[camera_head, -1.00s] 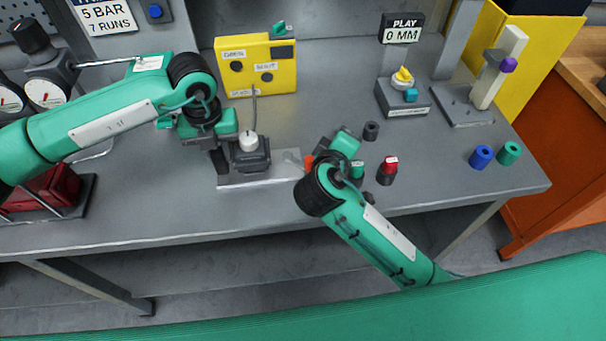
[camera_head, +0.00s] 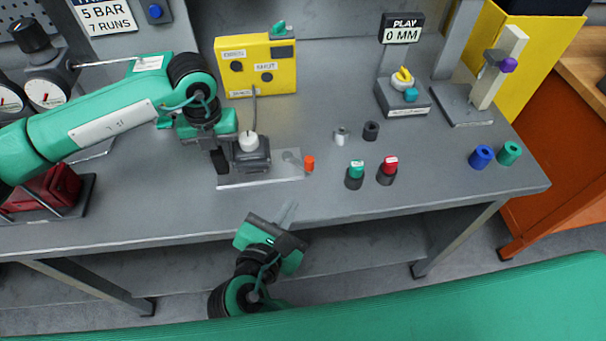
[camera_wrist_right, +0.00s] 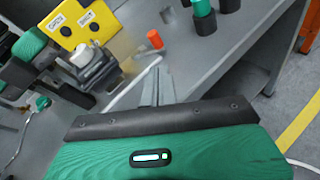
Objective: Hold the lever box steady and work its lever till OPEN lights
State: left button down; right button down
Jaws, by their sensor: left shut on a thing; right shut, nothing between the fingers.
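The dark lever box (camera_head: 254,155) with a white round cap (camera_head: 249,141) sits on a pale plate (camera_head: 262,179) at the bench's front. My left gripper (camera_head: 222,157) is shut on its left side. An orange cylinder (camera_head: 309,163) stands at the plate's right end; it also shows in the right wrist view (camera_wrist_right: 154,40). I cannot tell whether it belongs to the lever. The yellow panel (camera_head: 255,80) behind carries OPEN and SHUT labels; its two round lamps look dark. My right gripper (camera_head: 288,212) is shut and empty, in front of the bench edge, apart from the box.
A green-capped part (camera_head: 355,173) and a red-capped part (camera_head: 388,169) stand right of the plate. Light (camera_head: 341,135) and dark (camera_head: 371,131) rings lie behind them. A cable joins the panel and box. Blue (camera_head: 481,157) and green (camera_head: 509,153) cylinders stand far right.

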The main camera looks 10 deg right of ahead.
aim_at(309, 168)
jog(key=w+d+n, duration=0.1)
jog(key=w, duration=0.1)
jog(key=w+d+f+n, duration=0.1)
jog(key=w, duration=0.2)
jog(key=w+d+f+n, duration=0.1)
jog(key=w+d, duration=0.1)
jog(key=w, duration=0.1)
jog(key=shift+w+f, duration=0.1)
jog(key=shift+f, duration=0.05)
jog(key=shift+w+d, duration=0.15)
jog(key=shift+w, duration=0.25)
jog(key=shift+d, duration=0.15)
dwell(0.3)
